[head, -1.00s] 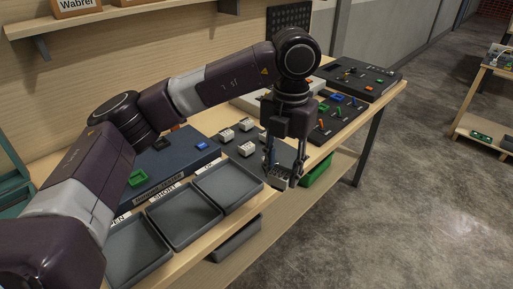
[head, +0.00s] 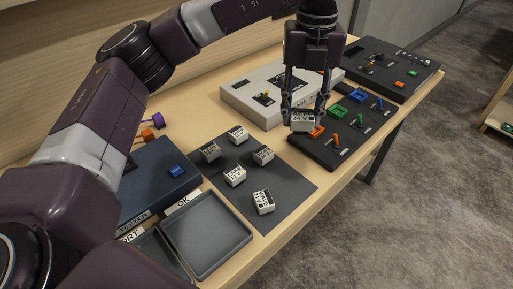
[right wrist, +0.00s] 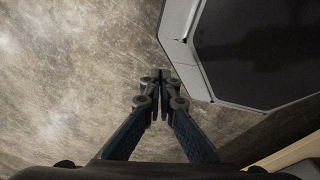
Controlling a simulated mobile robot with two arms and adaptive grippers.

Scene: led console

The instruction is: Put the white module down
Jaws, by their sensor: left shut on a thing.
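My left gripper (head: 303,112) is shut on a white module (head: 302,122) with dark print on its face. It holds the module in front of the white console and by the left end of the black console (head: 345,137); whether the module touches anything I cannot tell. Several similar white modules stand on the dark mat (head: 285,184), one of them (head: 263,201) near its front edge. My right gripper (right wrist: 161,82) shows only in the right wrist view, its fingertips together with nothing visible between them, above the floor.
The white console (head: 247,95) lies behind the left gripper, and another dark console (head: 400,75) farther right. A blue tester box (head: 155,180) and grey trays, one labelled OK (head: 207,232), are at the left. The mat has bare room at its right.

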